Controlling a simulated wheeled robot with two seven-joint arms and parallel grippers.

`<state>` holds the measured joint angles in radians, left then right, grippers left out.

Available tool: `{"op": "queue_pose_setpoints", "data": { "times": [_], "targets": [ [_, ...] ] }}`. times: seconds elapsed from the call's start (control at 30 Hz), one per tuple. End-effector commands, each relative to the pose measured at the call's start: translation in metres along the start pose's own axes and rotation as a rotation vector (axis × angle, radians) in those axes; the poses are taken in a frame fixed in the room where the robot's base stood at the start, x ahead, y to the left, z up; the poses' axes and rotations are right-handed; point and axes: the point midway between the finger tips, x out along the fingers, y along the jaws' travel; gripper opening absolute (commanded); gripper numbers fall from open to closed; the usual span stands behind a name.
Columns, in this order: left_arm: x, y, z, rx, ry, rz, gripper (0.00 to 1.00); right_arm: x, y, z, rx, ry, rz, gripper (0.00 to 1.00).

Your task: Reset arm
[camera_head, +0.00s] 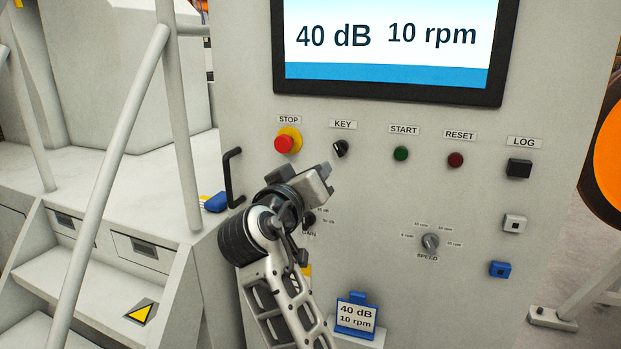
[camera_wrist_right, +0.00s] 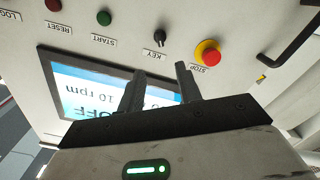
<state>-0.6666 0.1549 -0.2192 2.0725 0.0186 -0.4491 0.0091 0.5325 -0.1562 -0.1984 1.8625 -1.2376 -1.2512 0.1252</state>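My right gripper (camera_head: 322,178) is in front of the grey control panel, just below the KEY switch (camera_head: 341,148) in the head view. Its arm rises from the bottom of the picture and covers part of the GAIN knob (camera_head: 309,219) area. In the right wrist view the two fingers of my right gripper (camera_wrist_right: 160,76) stand apart with nothing between them. There the panel appears upside down behind them. I cannot tell how far the fingertips are from the panel. My left gripper is in neither view.
Screen (camera_head: 390,40) reads 40 dB, 10 rpm. The panel has a red STOP button (camera_head: 285,143), green START (camera_head: 401,153), dark red RESET (camera_head: 455,160), SPEED knob (camera_head: 430,242) and a handle (camera_head: 231,178). A small sign (camera_head: 356,317) stands low. Stairs with railings (camera_head: 110,160) are left.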

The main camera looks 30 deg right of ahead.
Motion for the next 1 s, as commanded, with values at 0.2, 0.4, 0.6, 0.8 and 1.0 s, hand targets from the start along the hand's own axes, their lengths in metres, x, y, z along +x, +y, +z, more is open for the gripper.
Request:
{"op": "queue_pose_setpoints", "data": {
  "times": [0.2,0.4,0.6,0.8,1.0],
  "targets": [
    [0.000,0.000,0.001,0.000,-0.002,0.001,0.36,0.000,0.000,0.000,0.000,0.000,0.000,0.35],
    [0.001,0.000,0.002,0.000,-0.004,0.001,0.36,0.000,-0.011,0.012,-0.019,0.001,-0.036,0.35],
    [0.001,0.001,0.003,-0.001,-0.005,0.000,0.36,-0.016,-0.078,0.100,-0.113,0.009,-0.312,0.35],
    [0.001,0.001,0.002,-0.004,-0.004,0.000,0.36,-0.083,-0.135,0.225,-0.126,-0.026,-0.705,0.35],
    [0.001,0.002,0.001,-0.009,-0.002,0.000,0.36,-0.178,-0.139,0.328,-0.015,-0.136,-1.029,0.35]
  ]
}}
